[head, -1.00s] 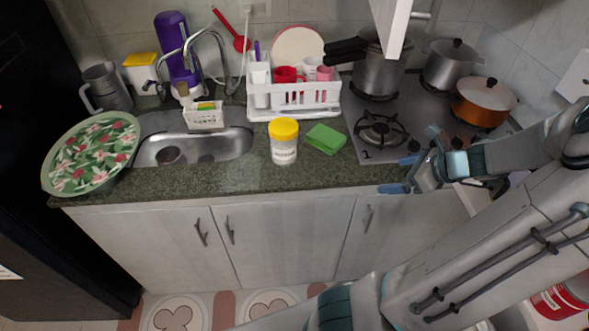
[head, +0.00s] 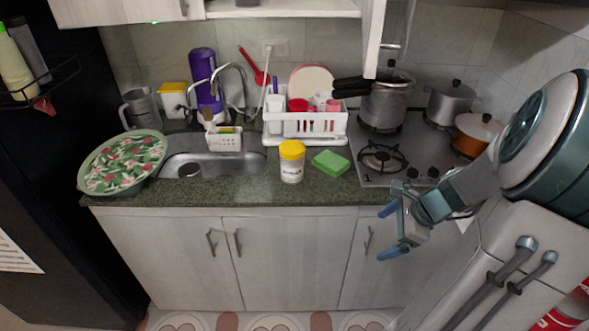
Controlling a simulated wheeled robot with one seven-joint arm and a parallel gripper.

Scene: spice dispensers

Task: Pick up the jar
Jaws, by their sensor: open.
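The jar (head: 291,163) is white with a yellow lid and a dark label. It stands upright on the green stone counter, left of a green sponge, near the counter's front edge. My gripper (head: 384,233) is open and empty. It hangs in front of the counter and lower than its top, right of the jar and well apart from it. Its two blue fingers point left. Nothing hides the jar.
The green sponge (head: 331,162) lies close right of the jar. A white dish rack (head: 305,130) stands behind. The sink (head: 215,165) and a floral tray (head: 122,163) are left; the stove (head: 395,152) is right. Open upper cabinets hang above.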

